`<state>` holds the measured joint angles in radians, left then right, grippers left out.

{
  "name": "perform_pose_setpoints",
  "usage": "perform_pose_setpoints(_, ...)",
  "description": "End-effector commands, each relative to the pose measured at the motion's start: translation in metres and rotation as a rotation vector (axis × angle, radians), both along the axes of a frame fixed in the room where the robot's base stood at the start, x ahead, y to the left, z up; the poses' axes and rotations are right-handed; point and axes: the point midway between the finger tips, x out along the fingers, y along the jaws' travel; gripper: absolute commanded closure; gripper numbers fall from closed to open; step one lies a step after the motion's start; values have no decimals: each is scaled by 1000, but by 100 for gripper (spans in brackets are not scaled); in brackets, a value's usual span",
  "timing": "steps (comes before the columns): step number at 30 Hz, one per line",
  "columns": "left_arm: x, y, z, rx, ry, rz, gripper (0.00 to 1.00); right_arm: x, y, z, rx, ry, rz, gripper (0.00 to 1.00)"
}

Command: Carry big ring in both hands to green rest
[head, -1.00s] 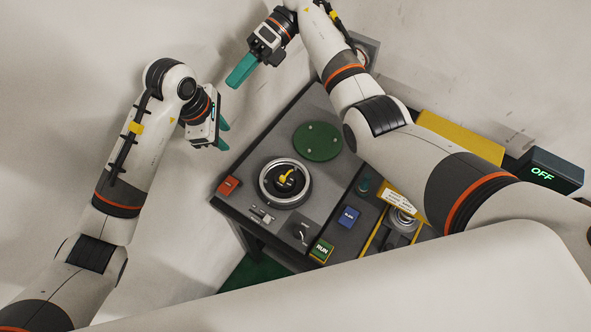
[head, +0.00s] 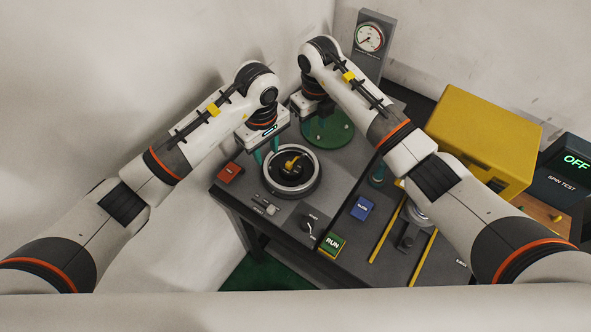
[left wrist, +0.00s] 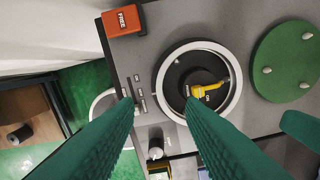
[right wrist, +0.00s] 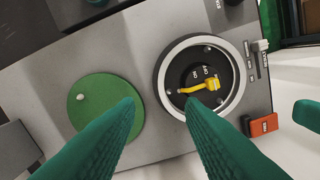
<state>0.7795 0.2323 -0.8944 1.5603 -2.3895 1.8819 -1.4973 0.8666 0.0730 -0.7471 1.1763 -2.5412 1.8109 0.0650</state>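The big ring (head: 314,163) is a silver ring around a dark round hub with a yellow lever (head: 292,162), on the grey bench. It also shows in the left wrist view (left wrist: 162,75) and the right wrist view (right wrist: 242,78). The green rest (head: 340,133) is a green disc with small pale pegs, behind the ring. My left gripper (head: 266,153) is open and empty, above the ring's back-left side. My right gripper (right wrist: 160,101) is open and empty, over the bench between the rest and the ring; in the head view its fingers are mostly hidden.
A red button box (head: 230,172) stands left of the ring. A small slider (head: 265,205), a knob (head: 308,224), a green RUN button (head: 331,244) and a blue button (head: 361,208) lie in front. A yellow housing (head: 483,125), an OFF display (head: 573,161) and a gauge (head: 369,38) stand right and behind.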

Motion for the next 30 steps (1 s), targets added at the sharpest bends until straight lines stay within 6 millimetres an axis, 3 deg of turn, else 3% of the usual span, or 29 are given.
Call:
perform_pose_setpoints(8, 0, 0, -8, -1, 3, 3, 64, 0, 0, -8, 2, 5, 0, 64)
perform_pose_setpoints(21, -1, 0, -86, -1, 4, 5, 64, -1, 1, -86, 5, 7, 0, 64)
perform_pose_setpoints(30, -1, 0, -117, -1, 1, 3, 64, 0, 0, -117, 3, 4, 1, 64)
